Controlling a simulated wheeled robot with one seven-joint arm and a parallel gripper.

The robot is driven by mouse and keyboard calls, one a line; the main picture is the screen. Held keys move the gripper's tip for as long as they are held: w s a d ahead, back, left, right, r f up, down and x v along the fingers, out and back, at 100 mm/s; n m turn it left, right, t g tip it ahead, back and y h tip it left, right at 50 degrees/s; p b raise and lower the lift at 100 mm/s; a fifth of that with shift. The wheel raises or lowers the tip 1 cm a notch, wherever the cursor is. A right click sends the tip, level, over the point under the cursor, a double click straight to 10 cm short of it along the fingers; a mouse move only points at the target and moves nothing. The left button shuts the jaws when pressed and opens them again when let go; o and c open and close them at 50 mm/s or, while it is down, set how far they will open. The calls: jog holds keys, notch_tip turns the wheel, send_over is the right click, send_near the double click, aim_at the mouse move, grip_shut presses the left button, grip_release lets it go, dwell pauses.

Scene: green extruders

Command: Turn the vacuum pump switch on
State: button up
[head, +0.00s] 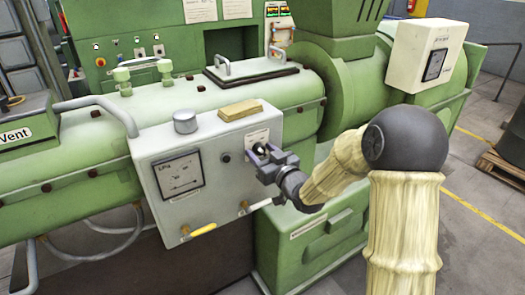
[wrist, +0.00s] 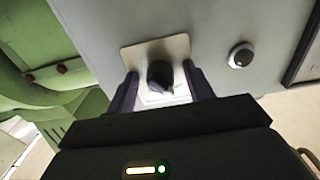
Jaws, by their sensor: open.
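The vacuum pump switch is a black rotary knob (wrist: 161,76) on a pale plate (wrist: 142,55), seen in the wrist view. In the head view the plate (head: 257,136) shows on the right of the grey control box front, and the knob there is largely hidden by my gripper. My gripper (head: 262,156) is at the box front, right at the switch. In the wrist view the fingers of my gripper (wrist: 161,86) are open, one on each side of the knob. I cannot tell whether either finger touches it.
The grey box (head: 218,185) carries an LPH gauge (head: 180,175), a small black button (head: 225,157) and two yellow-handled valves below. A silver cylinder (head: 185,122) and a tan block (head: 240,110) sit on top. A white gauge box (head: 425,55) stands right. Green machinery surrounds it.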

jog(key=c, duration=1)
